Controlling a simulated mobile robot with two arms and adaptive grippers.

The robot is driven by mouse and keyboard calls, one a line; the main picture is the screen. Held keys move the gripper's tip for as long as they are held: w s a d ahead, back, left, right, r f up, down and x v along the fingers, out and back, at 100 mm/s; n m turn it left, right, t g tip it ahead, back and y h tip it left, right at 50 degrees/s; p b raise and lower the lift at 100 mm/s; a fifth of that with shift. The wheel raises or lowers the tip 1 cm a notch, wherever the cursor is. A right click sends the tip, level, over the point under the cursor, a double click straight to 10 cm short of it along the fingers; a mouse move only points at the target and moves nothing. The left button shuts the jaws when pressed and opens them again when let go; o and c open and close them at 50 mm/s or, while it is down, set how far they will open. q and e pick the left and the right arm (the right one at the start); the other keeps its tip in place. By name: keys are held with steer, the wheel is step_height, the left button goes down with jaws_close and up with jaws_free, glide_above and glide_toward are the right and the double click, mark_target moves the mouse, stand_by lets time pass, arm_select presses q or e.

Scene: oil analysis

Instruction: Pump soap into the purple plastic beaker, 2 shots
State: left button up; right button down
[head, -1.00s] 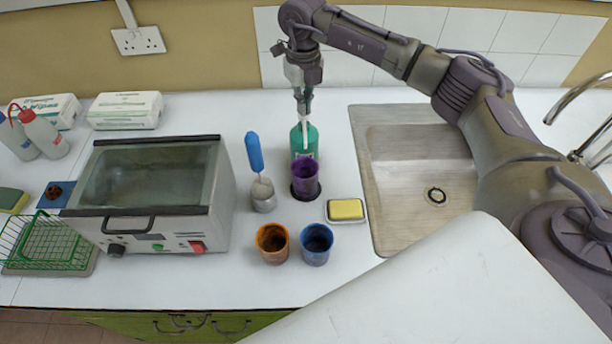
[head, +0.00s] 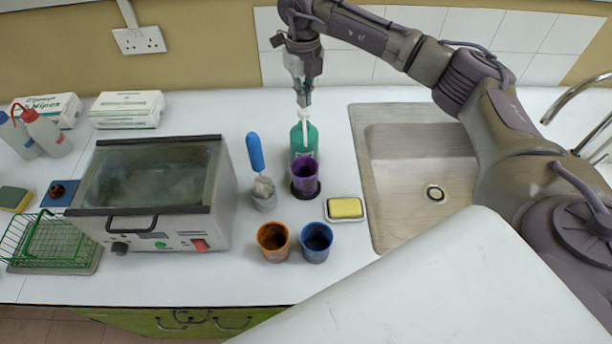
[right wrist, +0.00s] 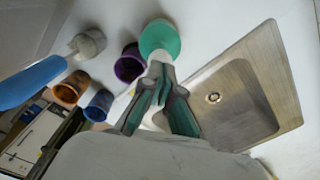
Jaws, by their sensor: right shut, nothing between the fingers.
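The green soap bottle (head: 304,137) with a white pump head stands on the counter below my right gripper. The purple plastic beaker (head: 305,177) stands upright just in front of the bottle, close to it, on a dark round spot; it also shows in the right wrist view (right wrist: 130,65). My right gripper (head: 304,102) is shut with nothing in it, pointing down just over the pump head. Whether the fingertips touch the pump head I cannot tell. In the right wrist view the fingers partly cover the pump above the bottle (right wrist: 161,38). My left gripper is not in view.
An orange beaker (head: 273,242) and a blue beaker (head: 316,242) stand in front. A yellow sponge (head: 346,208) lies on a dish beside the sink (head: 415,190). A small pot with a blue-handled tool (head: 256,153) and a glass-lidded bath (head: 150,195) are at left.

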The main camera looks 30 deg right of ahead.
step_height(320, 180, up, 6)
steer(key=p, duration=0.3)
steer(key=shift+f, duration=0.1)
stand_by(0.6)
